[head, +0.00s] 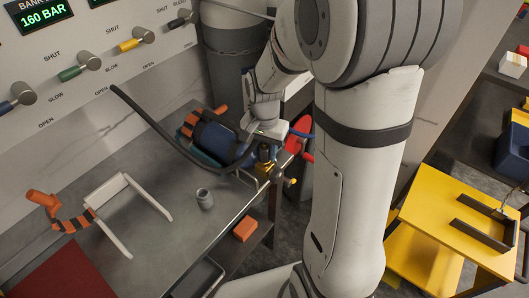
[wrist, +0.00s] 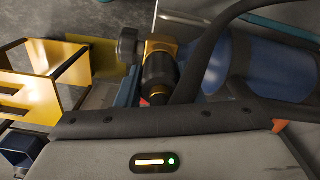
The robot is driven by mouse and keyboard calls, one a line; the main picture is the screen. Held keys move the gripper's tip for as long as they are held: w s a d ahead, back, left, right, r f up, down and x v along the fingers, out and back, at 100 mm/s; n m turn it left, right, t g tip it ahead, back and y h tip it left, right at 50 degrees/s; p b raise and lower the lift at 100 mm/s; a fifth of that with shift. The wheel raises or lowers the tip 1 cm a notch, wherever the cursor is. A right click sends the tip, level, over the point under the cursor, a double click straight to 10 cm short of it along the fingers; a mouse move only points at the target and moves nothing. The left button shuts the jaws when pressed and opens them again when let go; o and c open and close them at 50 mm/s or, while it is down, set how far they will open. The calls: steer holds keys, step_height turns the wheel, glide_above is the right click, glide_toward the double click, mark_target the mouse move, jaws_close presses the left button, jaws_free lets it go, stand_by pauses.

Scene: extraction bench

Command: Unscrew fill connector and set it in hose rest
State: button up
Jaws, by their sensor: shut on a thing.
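My gripper (head: 265,132) is at the bench's right end, by the valve end of a blue cylinder (head: 214,138) lying on the bench. It is shut on the fill connector, at the end of the black hose (head: 160,130); the connector itself is mostly hidden by the gripper. A brass and black valve (head: 265,153) sits just below the gripper. In the wrist view, the valve (wrist: 160,65) with its dark knob lies beyond the gripper's edge, and the hose (wrist: 200,55) runs down to that edge beside the blue cylinder (wrist: 255,70). I cannot tell which bench fitting is the hose rest.
A small grey cup-like fitting (head: 204,199) stands near the bench's front edge. A white frame (head: 121,205) and an orange-black striped piece (head: 75,222) are at left. The panel with coloured valve handles (head: 85,62) is behind. A yellow table (head: 450,215) stands at right.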

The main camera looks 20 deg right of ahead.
steer(key=n, duration=2)
steer(key=shift+n, duration=0.4)
steer(key=n, duration=0.6)
steer(key=shift+n, duration=0.4)
steer(key=o, duration=1.1)
